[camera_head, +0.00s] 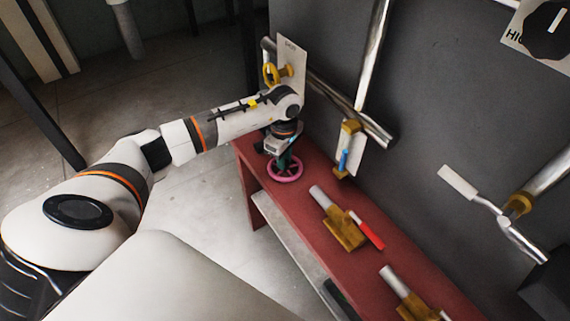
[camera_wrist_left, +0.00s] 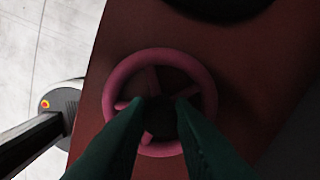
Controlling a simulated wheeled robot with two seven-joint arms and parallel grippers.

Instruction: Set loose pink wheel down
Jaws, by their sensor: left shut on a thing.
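The pink wheel (camera_head: 285,170) is a spoked ring at the far left end of the red bench (camera_head: 290,198). My left gripper (camera_head: 285,163) points down at it, with its green fingers over the wheel's middle. In the left wrist view the pink wheel (camera_wrist_left: 111,97) lies flat to the camera, and the gripper's fingers (camera_wrist_left: 160,112) are shut on its dark hub. I cannot tell whether the wheel touches the bench top or hangs just above it. My right gripper is not in view.
Brass valves with steel pipe stubs (camera_head: 345,232) stand on the bench, one with a red handle (camera_head: 368,231). Wall pipes (camera_head: 350,108) and a blue-handled valve (camera_head: 343,160) are close behind the gripper. Bare bench top lies between the wheel and the nearer valve.

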